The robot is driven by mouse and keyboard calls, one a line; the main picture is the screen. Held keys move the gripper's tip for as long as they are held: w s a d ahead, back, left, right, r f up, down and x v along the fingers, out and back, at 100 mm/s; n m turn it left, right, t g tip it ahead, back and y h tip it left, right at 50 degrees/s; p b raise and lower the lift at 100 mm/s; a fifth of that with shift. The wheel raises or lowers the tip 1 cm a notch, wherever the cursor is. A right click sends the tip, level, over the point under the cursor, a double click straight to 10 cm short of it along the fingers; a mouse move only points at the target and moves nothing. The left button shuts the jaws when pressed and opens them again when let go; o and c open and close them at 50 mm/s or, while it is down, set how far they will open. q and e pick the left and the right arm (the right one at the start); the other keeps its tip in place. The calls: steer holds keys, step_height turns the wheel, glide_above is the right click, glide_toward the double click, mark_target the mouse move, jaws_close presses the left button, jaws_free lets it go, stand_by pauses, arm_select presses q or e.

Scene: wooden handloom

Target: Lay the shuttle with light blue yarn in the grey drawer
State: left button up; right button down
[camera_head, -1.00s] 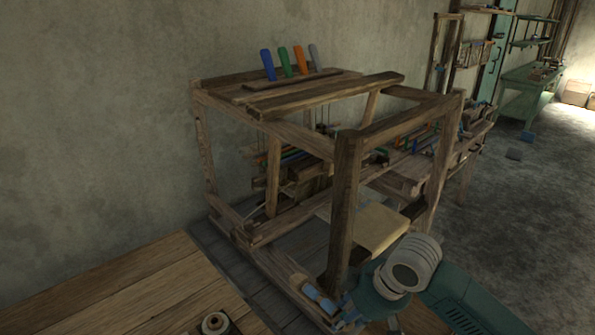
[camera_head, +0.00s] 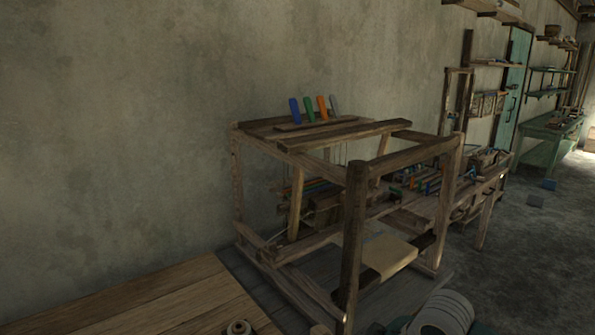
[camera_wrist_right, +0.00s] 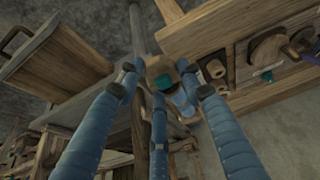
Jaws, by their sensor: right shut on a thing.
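My right gripper (camera_wrist_right: 160,85) shows in the right wrist view, its blue fingers closed around a wooden piece with a light blue part, which I take for the shuttle with light blue yarn (camera_wrist_right: 181,101). The fingers hide much of it. A small teal patch shows near its upper end. In the head view only part of my right arm shows at the bottom edge; the gripper and shuttle are below the picture. My left gripper is in neither view. I cannot make out a grey drawer in either view.
The wooden loom (camera_head: 355,245) stands against the wall, with several coloured handles on top. A wooden table (camera_head: 150,310) is at lower left, with a spool (camera_head: 238,327) on it. In the wrist view, a wooden tray (camera_wrist_right: 233,104) holds spools, and a wooden box with a handle (camera_wrist_right: 62,58) is at left.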

steer(key=shift+w+r+m, duration=0.15)
steer(key=shift+r+m, duration=0.25)
steer(key=shift+r, duration=0.25)
steer(key=s+d+r+m+h, duration=0.1)
steer(key=s+d+r+m, duration=0.1)
steer(key=r, duration=0.3)
steer(key=s+d+r+m+t+h, duration=0.1)
steer(key=s+d+r+m, duration=0.1)
steer(key=s+r+m, duration=0.1)
steer(key=shift+s+r+m+h, duration=0.4)
steer(key=shift+r+m, duration=0.5)
steer(key=shift+r, duration=0.4)
